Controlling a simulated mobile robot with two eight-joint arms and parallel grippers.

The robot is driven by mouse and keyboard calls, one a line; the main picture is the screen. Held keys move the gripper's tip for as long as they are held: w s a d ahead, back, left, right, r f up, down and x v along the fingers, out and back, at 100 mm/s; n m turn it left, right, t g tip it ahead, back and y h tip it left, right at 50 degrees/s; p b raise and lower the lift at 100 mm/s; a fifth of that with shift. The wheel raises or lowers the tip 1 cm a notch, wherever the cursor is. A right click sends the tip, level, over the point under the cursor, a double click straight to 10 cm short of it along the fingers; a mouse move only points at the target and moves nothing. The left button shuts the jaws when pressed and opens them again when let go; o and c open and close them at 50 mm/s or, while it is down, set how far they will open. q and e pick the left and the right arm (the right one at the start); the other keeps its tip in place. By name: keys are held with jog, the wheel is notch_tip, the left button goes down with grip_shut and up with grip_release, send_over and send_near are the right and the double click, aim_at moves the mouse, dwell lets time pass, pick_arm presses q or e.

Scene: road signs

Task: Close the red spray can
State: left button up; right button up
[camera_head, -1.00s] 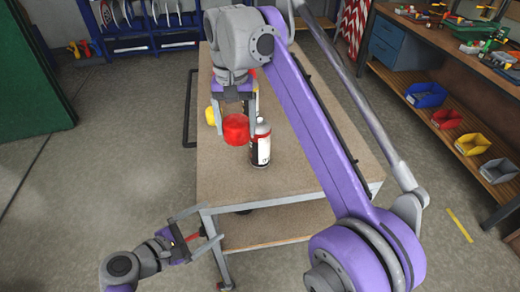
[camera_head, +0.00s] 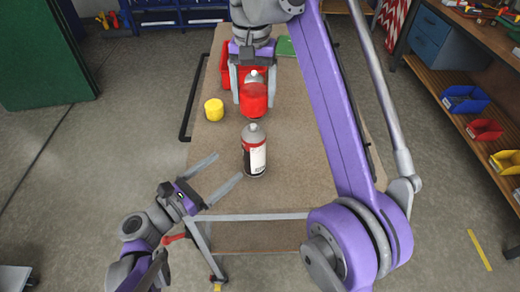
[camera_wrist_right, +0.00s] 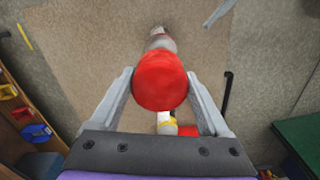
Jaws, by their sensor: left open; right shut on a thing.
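The spray can (camera_head: 254,158) stands upright on the table, with a grey top, a red band and a white label. Its top is bare. My right gripper (camera_head: 251,98) is shut on the red cap (camera_head: 254,101) and holds it just behind the can in the head view. In the right wrist view the cap (camera_wrist_right: 159,80) sits between the fingers and hides part of the can (camera_wrist_right: 160,40) beyond it; they look apart, though the height gap is unclear. My left gripper (camera_head: 222,170) is open and empty, its fingers pointing toward the can from the lower left.
A yellow cap (camera_head: 213,109) stands on the table (camera_head: 300,180) at left. A red container (camera_head: 228,75) and another grey-topped object (camera_head: 253,77) are behind the right gripper. The table right of the can is clear. A workbench with bins (camera_head: 462,98) stands at right.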

aim_at(254, 144)
pick_arm(q)
jog(key=x, duration=1.1)
jog(key=shift+w+d, duration=0.25)
jog(key=shift+d, duration=0.05)
grip_shut()
dwell(0.4)
